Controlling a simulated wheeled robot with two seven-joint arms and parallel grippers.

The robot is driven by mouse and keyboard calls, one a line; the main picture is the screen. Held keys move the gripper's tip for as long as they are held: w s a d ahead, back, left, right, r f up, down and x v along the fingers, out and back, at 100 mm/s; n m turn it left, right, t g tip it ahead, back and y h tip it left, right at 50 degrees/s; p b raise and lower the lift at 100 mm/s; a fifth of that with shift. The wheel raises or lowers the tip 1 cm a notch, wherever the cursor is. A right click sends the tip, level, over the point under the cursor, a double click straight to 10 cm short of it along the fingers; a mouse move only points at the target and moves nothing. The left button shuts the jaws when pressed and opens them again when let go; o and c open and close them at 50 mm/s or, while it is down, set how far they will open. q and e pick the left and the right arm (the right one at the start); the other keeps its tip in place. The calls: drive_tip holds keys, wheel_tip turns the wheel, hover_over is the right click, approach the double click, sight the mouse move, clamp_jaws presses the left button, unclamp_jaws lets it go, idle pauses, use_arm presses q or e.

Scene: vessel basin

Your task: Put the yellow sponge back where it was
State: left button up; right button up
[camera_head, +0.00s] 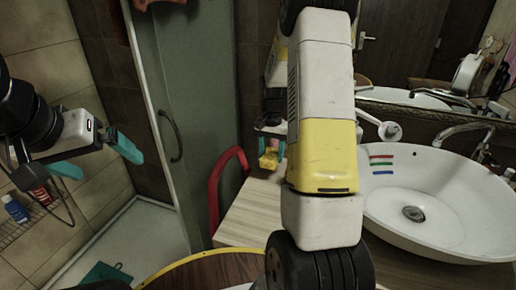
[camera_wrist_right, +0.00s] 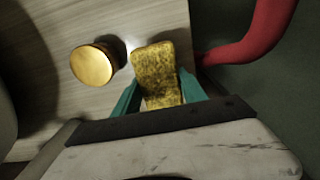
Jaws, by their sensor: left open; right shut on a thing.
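The yellow sponge (camera_wrist_right: 158,72) is between the teal fingers of my right gripper (camera_wrist_right: 155,92), which is shut on it. Its far end sticks out past the fingertips over the pale wooden counter (camera_wrist_right: 55,25). I cannot tell whether it touches the counter. In the head view the sponge (camera_head: 268,160) shows as a small yellow piece below my right gripper (camera_head: 270,138), partly hidden by the gripper and my arm. My left gripper (camera_head: 98,160) is open and empty at the left, in front of the tiled wall.
A round gold-topped object (camera_wrist_right: 92,65) stands left of the sponge. A curved red rail (camera_head: 214,192) is beside the counter. The white basin (camera_head: 450,215) at right has red, green and blue stripes (camera_head: 382,164). A shower door (camera_head: 185,110) and bottle rack (camera_head: 25,225) are at left.

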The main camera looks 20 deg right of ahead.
sight(272, 148)
drive_tip(key=w, duration=0.1)
drive_tip(key=w+d, duration=0.1)
drive_tip(key=w, duration=0.1)
drive_tip(key=shift+d+f, duration=0.15)
drive_tip(key=shift+d, duration=0.1)
drive_tip(key=shift+s+f, duration=0.1)
drive_tip(key=shift+f, duration=1.65)
drive_tip(key=shift+f, duration=0.15)
drive_tip(key=o, duration=1.3)
